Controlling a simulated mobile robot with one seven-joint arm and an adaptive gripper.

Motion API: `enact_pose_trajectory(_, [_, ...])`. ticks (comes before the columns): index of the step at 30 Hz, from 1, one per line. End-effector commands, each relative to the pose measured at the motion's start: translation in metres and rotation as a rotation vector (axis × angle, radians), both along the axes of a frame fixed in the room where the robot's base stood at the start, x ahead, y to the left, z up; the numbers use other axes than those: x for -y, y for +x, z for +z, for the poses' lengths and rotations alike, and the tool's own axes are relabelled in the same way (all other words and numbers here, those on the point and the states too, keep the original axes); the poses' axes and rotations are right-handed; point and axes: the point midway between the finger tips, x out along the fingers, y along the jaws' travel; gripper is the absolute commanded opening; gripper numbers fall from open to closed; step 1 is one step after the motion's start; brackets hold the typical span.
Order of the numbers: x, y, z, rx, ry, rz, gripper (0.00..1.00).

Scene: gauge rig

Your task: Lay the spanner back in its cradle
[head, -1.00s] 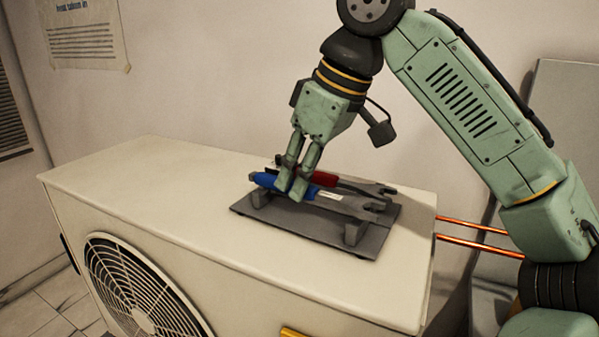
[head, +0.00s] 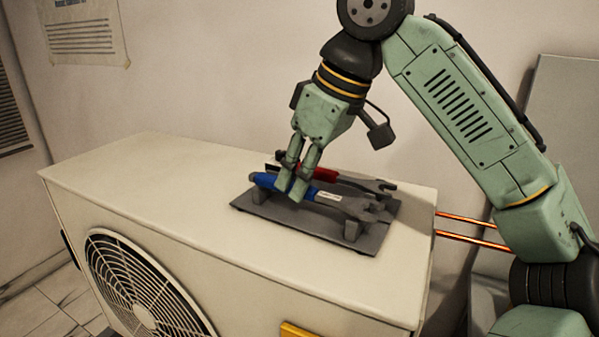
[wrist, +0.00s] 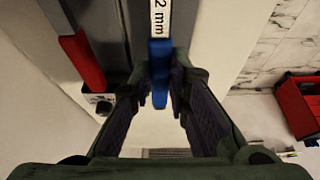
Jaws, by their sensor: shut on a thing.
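The blue-handled spanner (head: 355,206) lies level over the dark grey cradle (head: 282,221), its open jaw to the right. Its blue handle end also shows in the wrist view (wrist: 160,72), with a white label reading "2 mm" in part. My gripper (head: 292,190) is shut on the blue handle, pointing down. In the wrist view its fingers (wrist: 160,92) stand on both sides of the handle. The spanner is at the cradle's front uprights; I cannot tell if it touches them. A red-handled spanner (head: 322,174) lies behind it, parallel, partly hidden by my fingers.
The cradle stands on a cream fan unit (head: 150,165) with free top on the left. Copper pipes (head: 475,232) leave its right side. A wall is close behind. A red box (wrist: 298,108) shows at the right of the wrist view.

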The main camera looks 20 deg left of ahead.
Motion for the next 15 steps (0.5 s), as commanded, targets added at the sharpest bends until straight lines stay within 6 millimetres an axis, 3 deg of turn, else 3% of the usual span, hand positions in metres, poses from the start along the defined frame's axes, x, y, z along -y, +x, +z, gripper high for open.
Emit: enact_pose_trajectory(15, [-0.0001, 0.0001, -0.0074, 0.000, 0.001, 0.000, 0.00])
